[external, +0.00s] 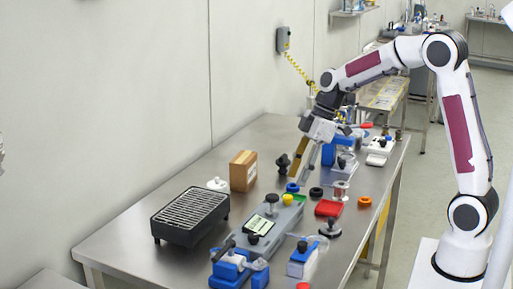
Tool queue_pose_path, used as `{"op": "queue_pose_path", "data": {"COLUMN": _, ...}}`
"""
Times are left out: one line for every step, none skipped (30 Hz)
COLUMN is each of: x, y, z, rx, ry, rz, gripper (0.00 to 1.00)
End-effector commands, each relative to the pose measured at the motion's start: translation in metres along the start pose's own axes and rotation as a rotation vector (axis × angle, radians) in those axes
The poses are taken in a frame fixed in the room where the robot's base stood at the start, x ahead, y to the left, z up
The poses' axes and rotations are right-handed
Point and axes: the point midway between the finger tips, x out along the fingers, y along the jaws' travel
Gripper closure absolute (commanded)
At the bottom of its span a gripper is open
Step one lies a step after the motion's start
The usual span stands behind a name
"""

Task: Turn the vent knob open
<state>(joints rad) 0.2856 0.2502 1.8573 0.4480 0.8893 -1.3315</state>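A grey-green device (257,232) stands on the metal table, with a small light display panel on its top. It carries a black knob (271,199), a yellow knob (287,199) and a blue knob (292,187); I cannot tell which is the vent knob or how it is set. My gripper (298,180) points down just above the far end of the device, near the blue knob. I cannot tell whether it touches anything. Its fingers are seen edge-on, so their opening is unclear.
A red block (328,208), an orange ring (365,201) and blue clamp-like fixtures (238,268) are close by. The table's left front is clear.

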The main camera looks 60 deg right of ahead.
Motion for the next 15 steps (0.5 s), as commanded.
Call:
{"op": "queue_pose_path", "data": {"x": 0.006, "y": -0.001, "z": 0.000, "rx": 0.000, "ry": -0.001, "rz": -0.002, "gripper": 0.63}}
{"op": "queue_pose_path", "data": {"x": 0.010, "y": -0.001, "z": 0.000, "rx": 0.000, "ry": -0.001, "rz": -0.002, "gripper": 0.63}}
{"op": "queue_pose_path", "data": {"x": 0.015, "y": -0.001, "z": 0.000, "rx": 0.000, "ry": -0.001, "rz": -0.003, "gripper": 0.63}}
{"op": "queue_pose_path", "data": {"x": 0.018, "y": -0.001, "z": 0.000, "rx": 0.000, "ry": -0.001, "rz": -0.003, "gripper": 0.63}}
{"op": "queue_pose_path", "data": {"x": 0.022, "y": -0.001, "z": 0.000, "rx": 0.001, "ry": -0.001, "rz": -0.003, "gripper": 0.63}}
{"op": "queue_pose_path", "data": {"x": 0.027, "y": -0.001, "z": 0.000, "rx": 0.000, "ry": -0.002, "rz": -0.003, "gripper": 0.63}}
{"op": "queue_pose_path", "data": {"x": 0.030, "y": -0.001, "z": 0.000, "rx": 0.000, "ry": -0.002, "rz": -0.003, "gripper": 0.63}}
{"op": "queue_pose_path", "data": {"x": 0.034, "y": -0.001, "z": 0.000, "rx": 0.000, "ry": -0.002, "rz": -0.002, "gripper": 0.63}}
{"op": "queue_pose_path", "data": {"x": 0.038, "y": -0.001, "z": 0.000, "rx": 0.000, "ry": -0.001, "rz": -0.002, "gripper": 0.63}}
{"op": "queue_pose_path", "data": {"x": 0.041, "y": -0.001, "z": 0.000, "rx": 0.000, "ry": -0.001, "rz": -0.002, "gripper": 0.63}}
{"op": "queue_pose_path", "data": {"x": 0.044, "y": -0.001, "z": 0.000, "rx": 0.000, "ry": -0.001, "rz": -0.002, "gripper": 0.63}}
{"op": "queue_pose_path", "data": {"x": 0.048, "y": -0.001, "z": 0.000, "rx": 0.000, "ry": 0.000, "rz": -0.001, "gripper": 0.63}}
{"op": "queue_pose_path", "data": {"x": 0.050, "y": -0.001, "z": 0.000, "rx": 0.000, "ry": 0.000, "rz": -0.001, "gripper": 0.63}}
{"op": "queue_pose_path", "data": {"x": 0.052, "y": -0.001, "z": 0.000, "rx": 0.000, "ry": 0.000, "rz": -0.001, "gripper": 0.63}}
{"op": "queue_pose_path", "data": {"x": 0.054, "y": -0.001, "z": 0.000, "rx": 0.000, "ry": -0.001, "rz": -0.001, "gripper": 0.63}}
